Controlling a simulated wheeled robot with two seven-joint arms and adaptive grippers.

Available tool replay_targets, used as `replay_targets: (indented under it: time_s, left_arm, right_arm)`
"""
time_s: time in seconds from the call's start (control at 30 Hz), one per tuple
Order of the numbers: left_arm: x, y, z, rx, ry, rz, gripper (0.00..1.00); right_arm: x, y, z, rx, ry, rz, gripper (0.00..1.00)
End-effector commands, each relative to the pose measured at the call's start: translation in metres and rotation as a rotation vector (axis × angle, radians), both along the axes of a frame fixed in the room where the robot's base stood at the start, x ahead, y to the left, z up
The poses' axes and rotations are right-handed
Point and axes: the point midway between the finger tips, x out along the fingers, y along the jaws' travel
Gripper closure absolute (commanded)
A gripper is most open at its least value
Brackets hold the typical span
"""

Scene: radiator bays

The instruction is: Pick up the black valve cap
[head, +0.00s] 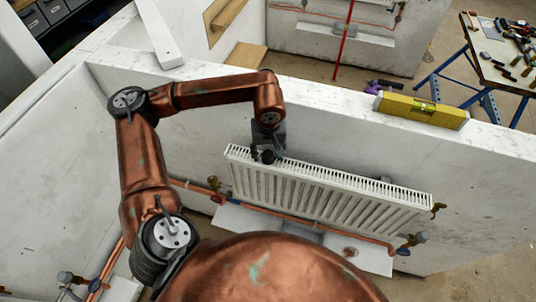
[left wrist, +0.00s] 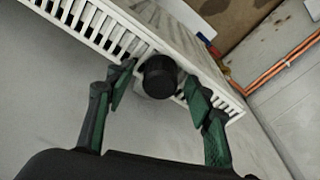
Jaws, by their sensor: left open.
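The black valve cap (left wrist: 160,76) is round and dark. In the left wrist view it sits on a pale fitting at the edge of the white radiator (head: 330,190). My left gripper (head: 267,150) is at the radiator's upper left end in the head view. In the left wrist view the open fingers of my left gripper (left wrist: 159,84) have green inner pads and stand on either side of the cap, with small gaps showing. In the head view I cannot tell the cap apart from the dark gripper. My right gripper is not in view.
The radiator hangs on a white partition wall (head: 460,165). Copper pipes (head: 285,212) and valves run below it. A yellow spirit level (head: 421,110) lies on the wall's top. A workbench (head: 505,60) with tools stands at the upper right.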

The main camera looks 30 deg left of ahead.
Motion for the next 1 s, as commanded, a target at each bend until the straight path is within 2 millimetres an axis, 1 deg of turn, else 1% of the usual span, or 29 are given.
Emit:
replay_targets:
  time_s: [0.1,0.57,0.87,1.0]
  left_arm:
    - [0.000,0.000,0.000,0.000,0.000,0.000,0.53]
    - [0.000,0.000,0.000,0.000,0.000,0.001,0.84]
    - [0.000,0.000,0.002,-0.001,-0.001,0.001,0.85]
    - [0.000,0.000,0.010,0.000,-0.001,0.001,0.85]
  right_arm:
    - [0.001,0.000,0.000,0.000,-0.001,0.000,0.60]
    - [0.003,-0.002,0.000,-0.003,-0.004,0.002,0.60]
    - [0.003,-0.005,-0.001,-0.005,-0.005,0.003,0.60]
    - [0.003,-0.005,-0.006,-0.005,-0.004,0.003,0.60]
